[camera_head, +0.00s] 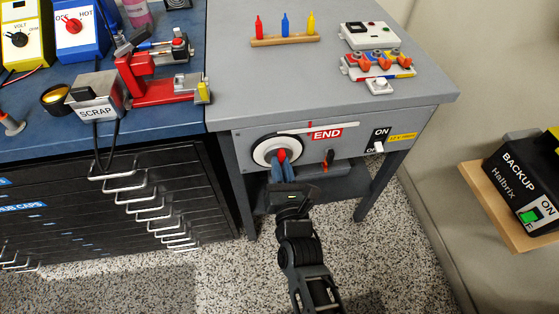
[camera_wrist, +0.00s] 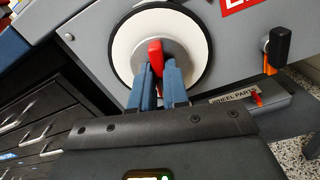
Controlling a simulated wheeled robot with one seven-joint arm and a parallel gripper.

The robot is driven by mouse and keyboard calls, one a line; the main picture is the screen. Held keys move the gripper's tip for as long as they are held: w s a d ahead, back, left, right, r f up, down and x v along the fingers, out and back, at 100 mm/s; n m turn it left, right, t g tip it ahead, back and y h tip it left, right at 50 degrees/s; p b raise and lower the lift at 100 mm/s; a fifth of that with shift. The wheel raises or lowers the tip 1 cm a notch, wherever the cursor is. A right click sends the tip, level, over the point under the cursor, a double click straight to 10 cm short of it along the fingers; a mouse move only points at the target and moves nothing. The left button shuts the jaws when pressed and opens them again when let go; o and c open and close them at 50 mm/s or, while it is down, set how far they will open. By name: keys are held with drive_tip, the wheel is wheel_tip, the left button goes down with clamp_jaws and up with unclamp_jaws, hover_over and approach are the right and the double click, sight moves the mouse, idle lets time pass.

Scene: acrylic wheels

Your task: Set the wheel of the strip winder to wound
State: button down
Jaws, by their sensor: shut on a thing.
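The winder's wheel is a white disc (camera_head: 262,151) with a dark rim, on the front panel of the grey table. In the wrist view the white disc (camera_wrist: 128,43) fills the upper middle. A red grip (camera_wrist: 155,52) stands out from its middle. My gripper (camera_head: 284,166) reaches the wheel from the front. In the wrist view its blue fingers (camera_wrist: 159,75) are shut on the red grip, one on each side. The fingers and grip hide part of the disc. A red END sign (camera_head: 327,134) is at the wheel's upper right.
A black and orange lever (camera_head: 329,158) and a white ON switch (camera_head: 379,147) lie right of the wheel on the panel. The grey tabletop (camera_head: 285,75) holds small coloured parts. Drawer handles (camera_head: 150,205) jut out at the left.

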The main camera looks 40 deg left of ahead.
drive_tip(key=shift+f, duration=0.1)
drive_tip(key=shift+f+m+b, duration=0.15)
drive_tip(key=shift+m+b, duration=0.55)
drive_tip(key=shift+b, duration=0.4)
drive_tip(key=shift+m+b, duration=0.5)
drive_tip(key=shift+b, duration=0.2)
drive_tip(key=shift+m+b, duration=0.8)
drive_tip(key=shift+m, duration=0.4)
drive_tip(key=shift+r, duration=0.2)
